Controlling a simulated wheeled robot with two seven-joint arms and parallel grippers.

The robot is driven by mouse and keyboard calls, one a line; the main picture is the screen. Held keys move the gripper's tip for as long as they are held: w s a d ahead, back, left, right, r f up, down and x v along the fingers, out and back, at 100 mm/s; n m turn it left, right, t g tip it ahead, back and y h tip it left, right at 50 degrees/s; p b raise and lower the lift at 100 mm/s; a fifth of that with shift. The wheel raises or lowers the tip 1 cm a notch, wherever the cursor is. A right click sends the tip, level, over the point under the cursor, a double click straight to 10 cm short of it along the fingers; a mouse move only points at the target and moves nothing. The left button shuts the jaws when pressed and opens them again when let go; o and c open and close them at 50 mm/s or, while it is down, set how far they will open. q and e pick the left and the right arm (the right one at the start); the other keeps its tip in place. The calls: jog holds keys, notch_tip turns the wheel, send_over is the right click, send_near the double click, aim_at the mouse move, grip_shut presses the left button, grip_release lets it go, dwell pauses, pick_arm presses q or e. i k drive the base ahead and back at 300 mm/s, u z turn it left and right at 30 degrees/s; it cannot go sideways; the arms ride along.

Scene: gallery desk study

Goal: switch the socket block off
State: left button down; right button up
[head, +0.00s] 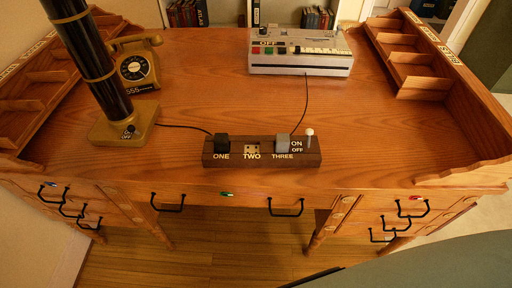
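The socket block (235,160) is a dark brown box near the front edge of the desk, in the middle of the head view. It carries the labels ONE, TWO and THREE. A black plug (221,143) sits at ONE and a grey plug (282,143) at THREE; the socket at TWO (252,149) is bare. At its right end a switch lever with a white knob (309,132) stands up beside the words ON and OFF, with the knob nearer ON. Neither of my grippers is in view.
A lamp (125,130) with a black column stands at left, in front of a rotary telephone (138,68). A grey machine (300,62) with coloured keys stands at the back. Cords run from both plugs. The desk (380,135) is clear right of the block.

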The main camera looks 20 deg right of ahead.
aim_at(309, 132)
jog(key=k, duration=1.35)
jog(key=z, duration=0.6)
jog(key=i, duration=1.25)
jog(key=u, duration=0.45)
